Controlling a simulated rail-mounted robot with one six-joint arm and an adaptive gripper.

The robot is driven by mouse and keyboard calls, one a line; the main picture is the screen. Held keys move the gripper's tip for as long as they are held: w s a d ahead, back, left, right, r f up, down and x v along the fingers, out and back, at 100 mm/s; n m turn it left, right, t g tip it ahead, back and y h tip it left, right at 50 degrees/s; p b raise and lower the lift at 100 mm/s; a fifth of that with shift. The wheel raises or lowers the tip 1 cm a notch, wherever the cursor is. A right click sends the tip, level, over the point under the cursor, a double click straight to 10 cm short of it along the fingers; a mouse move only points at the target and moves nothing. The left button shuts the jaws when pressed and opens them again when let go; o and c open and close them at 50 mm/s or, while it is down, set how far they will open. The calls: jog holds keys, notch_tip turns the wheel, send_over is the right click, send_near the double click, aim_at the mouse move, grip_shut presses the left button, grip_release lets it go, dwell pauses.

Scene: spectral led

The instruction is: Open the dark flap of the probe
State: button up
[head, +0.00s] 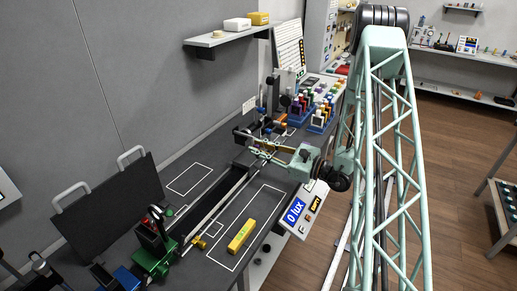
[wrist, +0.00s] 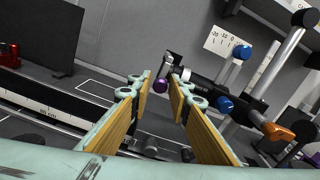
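My gripper (head: 262,150) is over the far part of the dark bench, by a cluster of black parts. In the wrist view its two wood-coloured fingers (wrist: 162,82) are apart with nothing between them that I can see held. A small purple ball knob (wrist: 160,86) shows in the gap between the fingertips, beyond them, on a dark mount; I cannot tell that they touch. A black cylindrical part with blue knobs (wrist: 225,104) lies just right of the fingers. I cannot clearly tell which dark piece is the probe's flap.
A long rail (head: 220,204) runs along the bench, with a green-based device (head: 153,258) at its near end. A yellow block (head: 241,236) lies inside a white outline.

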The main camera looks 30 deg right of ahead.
jog(key=c, duration=0.6)
jog(key=shift+a+m, duration=0.1)
jog(key=shift+m, duration=0.3)
jog(key=shift+s+a+r+m+p, duration=0.35)
jog(key=shift+a+r+m+p, duration=0.25)
jog(key=shift+m+p, duration=1.85)
jog(key=shift+s+a+r+m+p, duration=0.6)
jog(key=shift+m+p, duration=0.9)
jog(key=shift+m, duration=1.85)
jog(key=shift+s+a+r+m+p, duration=0.1)
jog(key=shift+a+r+m+p, duration=0.5)
jog(key=shift+m+p, duration=1.85)
jog(key=shift+d+r+m+b, duration=0.2)
jog(key=shift+m+b, duration=0.25)
jog(key=shift+m, duration=0.1)
jog(key=o, duration=0.6)
